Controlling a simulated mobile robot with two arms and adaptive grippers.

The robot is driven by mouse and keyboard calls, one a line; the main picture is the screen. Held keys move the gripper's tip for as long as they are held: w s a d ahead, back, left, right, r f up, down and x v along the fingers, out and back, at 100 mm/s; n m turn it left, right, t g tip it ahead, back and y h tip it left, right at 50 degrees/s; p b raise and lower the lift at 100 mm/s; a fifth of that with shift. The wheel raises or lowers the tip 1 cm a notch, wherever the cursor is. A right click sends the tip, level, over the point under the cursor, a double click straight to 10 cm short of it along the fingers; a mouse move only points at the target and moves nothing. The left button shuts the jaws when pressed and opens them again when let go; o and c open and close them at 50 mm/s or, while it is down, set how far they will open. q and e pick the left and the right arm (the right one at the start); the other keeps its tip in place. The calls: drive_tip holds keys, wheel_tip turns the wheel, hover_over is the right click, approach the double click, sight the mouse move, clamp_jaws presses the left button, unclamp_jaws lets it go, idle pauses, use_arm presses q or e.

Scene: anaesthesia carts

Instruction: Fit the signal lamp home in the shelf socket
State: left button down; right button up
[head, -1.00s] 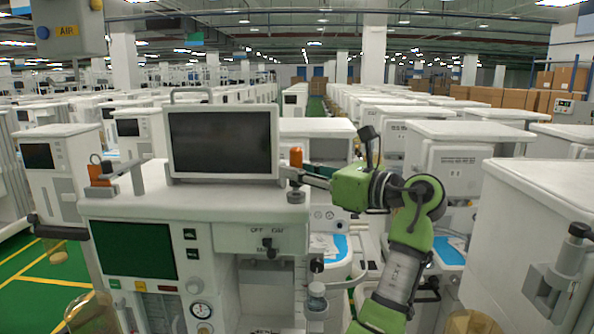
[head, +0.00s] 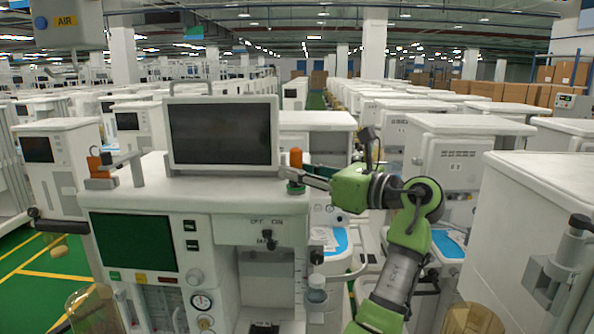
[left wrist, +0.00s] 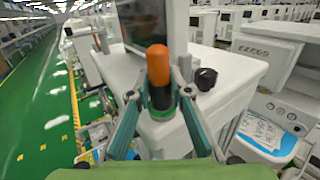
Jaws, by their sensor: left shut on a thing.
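The signal lamp has an orange cap (head: 295,158) and a dark lower body, and stands upright at the right edge of the cart's top shelf (head: 225,194). My left gripper (head: 303,177) reaches in from the right, shut around the lamp's body. In the left wrist view the lamp (left wrist: 158,66) stands between the two fingers (left wrist: 160,92). A green ring (head: 295,188), seemingly the socket, lies directly below the lamp; green also shows around the lamp's base in the left wrist view (left wrist: 161,111). The fingers partly hide the lamp's foot. My right gripper is out of view.
A dark monitor (head: 220,135) stands on the shelf just left of the lamp. A black knob (left wrist: 206,79) is right of the lamp in the left wrist view. An orange piece (head: 94,165) sits on the shelf's left side. Another cart (head: 520,240) stands at right.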

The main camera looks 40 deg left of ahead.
use_arm(q)
drive_tip(key=shift+f, duration=0.2)
drive_tip(key=c, duration=1.8)
unclamp_jaws()
drive_tip(key=d, duration=0.4)
drive_tip(key=w+d, duration=0.1)
drive_tip(key=d, duration=0.7)
drive_tip(key=shift+w, duration=0.2)
